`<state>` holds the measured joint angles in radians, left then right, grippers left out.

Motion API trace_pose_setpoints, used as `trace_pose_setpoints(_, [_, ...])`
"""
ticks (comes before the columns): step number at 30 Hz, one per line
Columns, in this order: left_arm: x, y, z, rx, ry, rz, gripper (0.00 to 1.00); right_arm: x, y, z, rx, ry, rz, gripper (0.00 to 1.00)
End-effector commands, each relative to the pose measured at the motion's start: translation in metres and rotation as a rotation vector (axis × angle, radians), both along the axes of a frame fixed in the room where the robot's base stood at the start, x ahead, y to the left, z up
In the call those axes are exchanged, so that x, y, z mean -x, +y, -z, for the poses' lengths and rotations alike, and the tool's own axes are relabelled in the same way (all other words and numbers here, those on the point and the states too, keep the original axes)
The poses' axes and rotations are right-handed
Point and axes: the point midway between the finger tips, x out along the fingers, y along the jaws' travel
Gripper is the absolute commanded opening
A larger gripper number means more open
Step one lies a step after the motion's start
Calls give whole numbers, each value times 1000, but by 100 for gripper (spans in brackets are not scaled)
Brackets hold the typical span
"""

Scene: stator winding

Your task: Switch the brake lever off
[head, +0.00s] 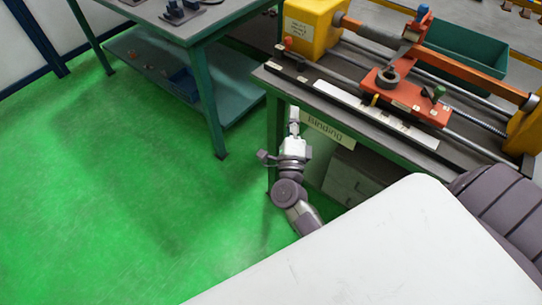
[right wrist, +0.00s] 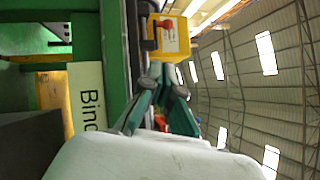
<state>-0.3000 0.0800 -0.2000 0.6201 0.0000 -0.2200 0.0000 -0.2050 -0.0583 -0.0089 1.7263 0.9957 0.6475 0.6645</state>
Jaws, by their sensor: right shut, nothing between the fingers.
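My right gripper (head: 294,115) is shut and empty, pointing at the front edge of the winding bench (head: 268,72), near its left corner. In the right wrist view the closed fingers (right wrist: 155,72) point toward a yellow housing (right wrist: 173,38) with a label. The yellow housing (head: 313,25) stands at the bench's left end in the head view, with a small red-orange knob (head: 288,43) beside its base. I cannot tell for sure whether this knob is the brake lever. A red part (right wrist: 160,120) shows partly hidden behind the fingers in the wrist view. My left gripper is not in view.
The bench carries a red carriage (head: 405,95) on rails, an orange bar (head: 470,75) and a green bin (head: 465,60). A "Binding" sign (head: 328,128) hangs on its front. Another green-legged table (head: 205,95) stands left. The green floor (head: 110,190) is clear.

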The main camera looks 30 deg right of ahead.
Motion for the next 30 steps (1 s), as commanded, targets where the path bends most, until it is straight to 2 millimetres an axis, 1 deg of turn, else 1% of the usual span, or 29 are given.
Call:
trace_pose_setpoints(1, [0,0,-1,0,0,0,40,-2,5,8,26,34,-15,0])
trace_pose_setpoints(9, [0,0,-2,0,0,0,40,-9,29,57,166,206,-101,0])
trace_pose_setpoints(18, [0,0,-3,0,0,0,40,-7,51,108,304,371,-193,0])
trace_pose_setpoints(24, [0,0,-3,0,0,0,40,-4,61,130,360,437,-232,0])
trace_pose_setpoints(30, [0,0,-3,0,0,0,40,-3,63,137,378,458,-246,0])
